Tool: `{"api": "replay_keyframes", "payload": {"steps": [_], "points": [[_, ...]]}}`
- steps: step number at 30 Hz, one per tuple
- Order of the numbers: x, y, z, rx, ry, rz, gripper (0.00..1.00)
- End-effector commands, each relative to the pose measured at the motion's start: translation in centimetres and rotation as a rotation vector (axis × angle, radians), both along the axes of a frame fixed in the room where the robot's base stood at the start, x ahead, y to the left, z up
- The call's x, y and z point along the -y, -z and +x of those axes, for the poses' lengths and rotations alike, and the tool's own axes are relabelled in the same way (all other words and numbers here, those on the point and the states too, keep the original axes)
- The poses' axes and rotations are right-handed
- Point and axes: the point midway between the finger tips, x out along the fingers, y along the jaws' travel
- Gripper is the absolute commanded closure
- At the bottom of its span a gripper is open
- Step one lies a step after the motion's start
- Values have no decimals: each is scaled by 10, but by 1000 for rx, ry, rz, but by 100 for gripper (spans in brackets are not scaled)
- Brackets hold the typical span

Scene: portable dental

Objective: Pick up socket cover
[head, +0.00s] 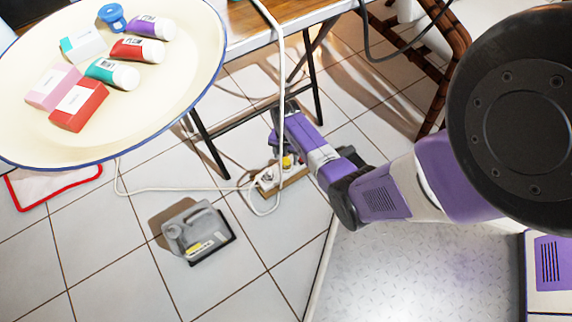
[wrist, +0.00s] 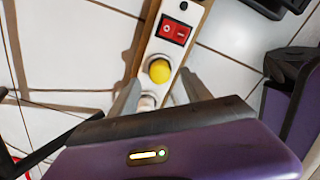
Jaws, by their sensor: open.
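A round yellow cap, which looks like the socket cover (wrist: 159,70), sits on the white top of a wooden-sided power strip (wrist: 172,52). My gripper (wrist: 160,77) is open, with one grey finger on each side of the strip, around the cap. I cannot tell whether the fingers touch it. A small pale round piece (wrist: 147,102) shows closer to my palm. In the head view the cap (head: 287,162) and strip (head: 291,184) lie on the floor beside my purple arm, which hides part of the strip.
A red rocker switch (wrist: 174,29) is on the strip. A white cable (head: 190,189) crosses the tiles. Thin black table legs (head: 210,145) are close to the strip. A tray (head: 187,83) of boxes and tubes is upper left.

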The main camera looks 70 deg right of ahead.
Motion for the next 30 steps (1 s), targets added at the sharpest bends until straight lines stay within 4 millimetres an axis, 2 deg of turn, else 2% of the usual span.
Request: {"api": "replay_keyframes", "payload": {"steps": [1,6,16,24,25,30], "points": [[0,12,0,0,0,0,43],[0,33,0,1,1,-1,43],[-1,36,0,1,1,-1,43],[0,36,0,1,1,-1,96],[0,36,0,1,1,-1,100],[0,36,0,1,1,-1,100]]}}
